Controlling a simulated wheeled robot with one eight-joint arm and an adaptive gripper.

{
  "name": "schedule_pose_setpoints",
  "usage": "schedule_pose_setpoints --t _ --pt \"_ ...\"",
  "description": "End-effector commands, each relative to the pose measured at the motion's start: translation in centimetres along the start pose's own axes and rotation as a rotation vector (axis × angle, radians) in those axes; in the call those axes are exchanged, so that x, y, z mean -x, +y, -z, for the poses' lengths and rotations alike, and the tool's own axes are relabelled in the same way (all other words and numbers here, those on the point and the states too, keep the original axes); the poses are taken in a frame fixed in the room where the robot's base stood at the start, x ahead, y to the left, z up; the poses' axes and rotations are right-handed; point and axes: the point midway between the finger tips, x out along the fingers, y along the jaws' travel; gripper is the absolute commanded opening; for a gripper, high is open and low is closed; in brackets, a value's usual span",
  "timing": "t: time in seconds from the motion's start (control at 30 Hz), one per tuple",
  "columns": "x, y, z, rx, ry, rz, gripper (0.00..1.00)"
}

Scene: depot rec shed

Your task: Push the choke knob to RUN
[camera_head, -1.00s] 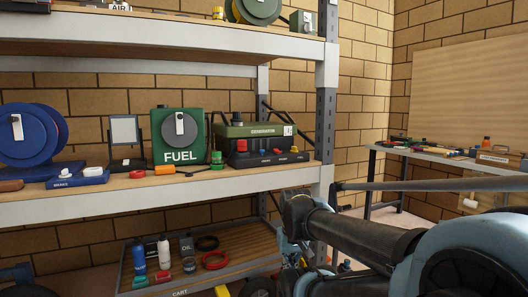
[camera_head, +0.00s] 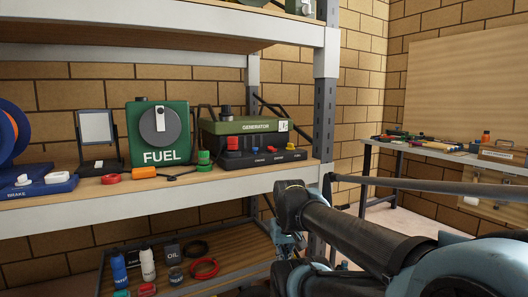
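The green generator (camera_head: 258,126) stands on the black base (camera_head: 268,158) at the right end of the middle shelf. Small red and blue controls show at the generator's front, including a red one (camera_head: 233,143) at its left. The small labels on the base are too small to read, so I cannot tell which control is the choke knob or how it is set. My arm fills the lower right, in front of the shelf post and apart from the generator. My gripper cannot be made out.
A green FUEL can (camera_head: 157,135) with a black dial stands left of the generator. An orange piece (camera_head: 144,172) and a dark cord lie before it. A blue reel (camera_head: 12,135) is at far left. The shelf post (camera_head: 323,130) stands right of the generator. A workbench (camera_head: 420,152) stands beyond.

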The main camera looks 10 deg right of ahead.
Motion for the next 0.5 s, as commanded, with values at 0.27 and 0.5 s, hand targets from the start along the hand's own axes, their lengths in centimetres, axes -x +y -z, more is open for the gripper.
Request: schedule_pose_setpoints --t 0.27,0.5 --pt "2.8 -2.2 4.3 -0.136 0.004 0.171 0.0" --pt "7.0 -3.9 12.4 -0.32 0.037 0.421 0.0"
